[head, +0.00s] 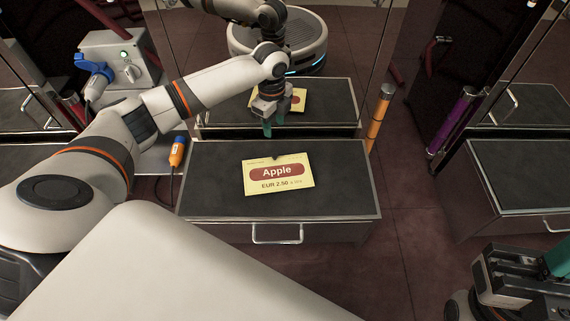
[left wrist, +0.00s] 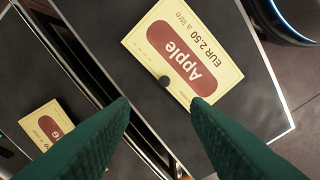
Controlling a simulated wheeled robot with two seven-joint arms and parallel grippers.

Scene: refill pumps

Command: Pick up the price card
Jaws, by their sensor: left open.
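The price card (head: 278,174) is a cream card with a red "Apple" label and "EUR 2.50". It lies flat on the dark counter top (head: 340,190), with a dark spot at its far edge. In the left wrist view, the card (left wrist: 185,50) lies upper right, its dark-spot edge towards my fingers. My left gripper (head: 267,129) is open and empty, above the counter's far edge, beyond the card and apart from it. Its green fingers also show in the left wrist view (left wrist: 160,105). My right gripper (head: 552,262) is partly in view at the bottom right; its jaw opening is unclear.
A mirror-like panel behind the counter reflects the card, my arm and base. A grey box (head: 120,68) with a blue nozzle (head: 92,76) and an orange nozzle (head: 178,151) stand left. An orange post (head: 378,118) and another counter (head: 525,160) are right.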

